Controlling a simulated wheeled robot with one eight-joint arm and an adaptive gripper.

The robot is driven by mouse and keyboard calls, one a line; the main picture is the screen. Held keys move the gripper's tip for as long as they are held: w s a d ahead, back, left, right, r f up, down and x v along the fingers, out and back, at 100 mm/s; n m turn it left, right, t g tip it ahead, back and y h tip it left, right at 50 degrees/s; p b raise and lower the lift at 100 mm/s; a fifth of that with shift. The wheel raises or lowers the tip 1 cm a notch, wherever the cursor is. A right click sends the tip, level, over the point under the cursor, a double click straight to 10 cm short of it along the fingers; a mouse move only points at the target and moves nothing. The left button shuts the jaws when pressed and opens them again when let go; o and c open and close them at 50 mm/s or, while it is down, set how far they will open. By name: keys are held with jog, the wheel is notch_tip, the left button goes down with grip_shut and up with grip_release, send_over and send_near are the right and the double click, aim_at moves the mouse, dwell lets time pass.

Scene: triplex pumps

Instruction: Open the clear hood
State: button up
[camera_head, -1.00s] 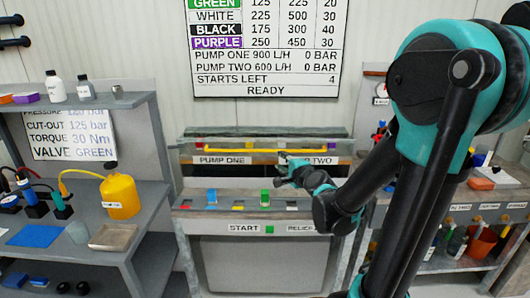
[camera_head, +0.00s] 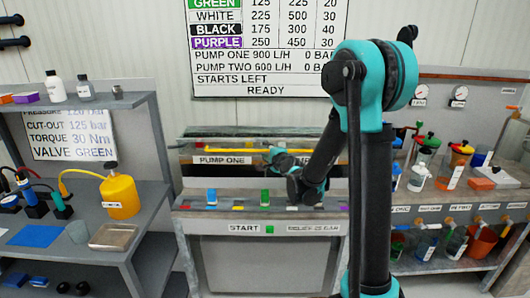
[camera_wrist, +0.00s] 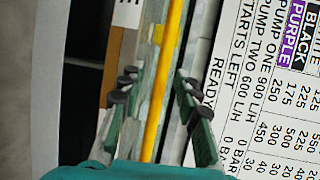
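The clear hood (camera_head: 215,140) runs along the back of the central bench, behind the PUMP ONE label, and looks closed. A yellow bar (camera_head: 225,149) runs along its front; in the wrist view the bar (camera_wrist: 165,75) passes lengthwise between my fingers. My gripper (camera_head: 274,156) is at the middle of the bar in the head view. In the wrist view my gripper (camera_wrist: 157,76) is open, one finger on each side of the bar. I cannot tell whether either finger touches it. My arm hides the right part of the hood.
The bench front carries a START label (camera_head: 244,228) and coloured blocks, including a green one (camera_head: 265,196). A left shelf holds a yellow container (camera_head: 120,196) and a metal tray (camera_head: 113,237). A right shelf holds several bottles. A settings board (camera_head: 265,60) hangs behind the hood.

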jog(key=shift+w+a+f, duration=0.1)
jog(key=shift+w+a, duration=0.05)
jog(key=shift+w, duration=0.15)
jog(key=shift+c, duration=0.4)
grip_shut()
